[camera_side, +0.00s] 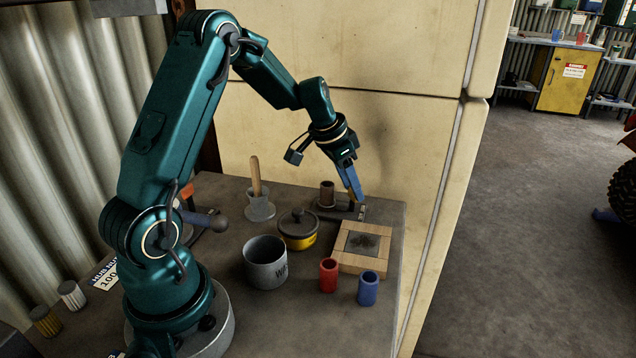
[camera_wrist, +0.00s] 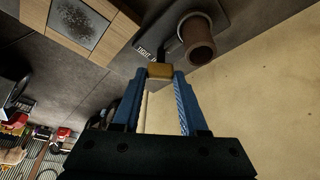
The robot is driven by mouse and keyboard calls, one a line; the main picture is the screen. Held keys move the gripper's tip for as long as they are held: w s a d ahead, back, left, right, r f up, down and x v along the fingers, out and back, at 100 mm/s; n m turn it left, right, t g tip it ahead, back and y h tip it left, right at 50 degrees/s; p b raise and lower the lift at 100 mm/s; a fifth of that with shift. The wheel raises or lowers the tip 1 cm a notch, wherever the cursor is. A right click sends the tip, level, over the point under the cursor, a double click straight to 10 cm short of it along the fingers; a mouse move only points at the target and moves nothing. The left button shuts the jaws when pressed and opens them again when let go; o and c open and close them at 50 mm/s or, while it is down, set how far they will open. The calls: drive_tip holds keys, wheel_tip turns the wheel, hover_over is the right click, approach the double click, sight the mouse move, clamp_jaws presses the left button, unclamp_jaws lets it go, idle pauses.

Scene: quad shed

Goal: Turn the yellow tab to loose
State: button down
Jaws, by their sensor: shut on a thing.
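The yellow tab (camera_wrist: 160,72) shows in the wrist view between the tips of my gripper (camera_wrist: 161,80). The two blue fingers are shut on it from either side. The tab sits at the edge of a dark plate (camera_wrist: 148,40) that carries the lettering "TIGHT" and a brown cylinder (camera_wrist: 198,40). Any other lettering on the plate is not readable. In the side view my gripper (camera_side: 359,200) points down at the back right of the bench, beside the brown cylinder (camera_side: 327,193). The tab itself is hard to make out there.
A wooden frame with a dark centre (camera_side: 345,263) lies just in front of my gripper. Red (camera_side: 328,275) and blue (camera_side: 368,288) cylinders, a grey pot (camera_side: 265,268) and a lidded yellow pot (camera_side: 299,241) stand nearby.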

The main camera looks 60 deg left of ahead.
drive_tip(key=n+y, duration=0.1)
drive_tip(key=n, duration=0.1)
drive_tip(key=n+y, duration=0.1)
drive_tip(key=n, duration=0.2)
drive_tip(key=shift+w+d, duration=0.1)
drive_tip(key=shift+d, duration=0.1)
drive_tip(key=n, duration=0.2)
drive_tip(key=n+g+y, duration=0.1)
drive_tip(key=n, duration=0.2)
drive_tip(key=shift+y, duration=0.3)
drive_tip(key=shift+c, duration=2.2)
unclamp_jaws()
drive_tip(key=shift+r, duration=0.1)
drive_tip(key=v, duration=0.5)
drive_tip(key=shift+w, duration=0.1)
